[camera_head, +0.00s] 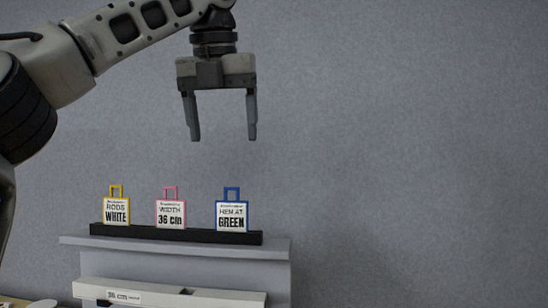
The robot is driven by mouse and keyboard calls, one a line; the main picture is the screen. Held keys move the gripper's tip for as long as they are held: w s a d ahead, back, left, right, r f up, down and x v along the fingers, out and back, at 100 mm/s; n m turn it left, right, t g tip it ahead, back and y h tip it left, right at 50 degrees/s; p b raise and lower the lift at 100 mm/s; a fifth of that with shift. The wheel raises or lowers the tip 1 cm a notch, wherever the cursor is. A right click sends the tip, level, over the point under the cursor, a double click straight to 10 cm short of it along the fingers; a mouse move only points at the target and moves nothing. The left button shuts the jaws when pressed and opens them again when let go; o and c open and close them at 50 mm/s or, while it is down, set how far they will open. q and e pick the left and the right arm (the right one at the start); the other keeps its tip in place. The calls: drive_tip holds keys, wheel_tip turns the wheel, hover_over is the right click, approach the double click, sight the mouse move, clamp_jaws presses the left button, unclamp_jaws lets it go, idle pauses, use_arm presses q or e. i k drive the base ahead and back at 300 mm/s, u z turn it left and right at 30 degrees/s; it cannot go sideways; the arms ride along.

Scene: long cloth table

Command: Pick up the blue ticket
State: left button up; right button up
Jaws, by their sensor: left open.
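The blue ticket (231,211) stands upright at the right end of a row of tickets in a black holder (175,235). It has a blue frame with a loop handle on top, and its white face reads "HEM AT GREEN". My left gripper (222,137) is open and empty, pointing down. It hangs well above the row, roughly over the blue ticket in the picture, with a clear gap between fingertips and handle. My right gripper is not in view.
A yellow ticket (116,209) reading "WHITE" and a pink ticket (170,211) reading "36 cm" stand left of the blue one. The holder rests on a grey shelf (275,247). A white box (210,299) labelled "36 cm" lies below. The space at right is clear.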

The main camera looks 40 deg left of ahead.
sight(231, 216)
drive_tip(key=k, duration=1)
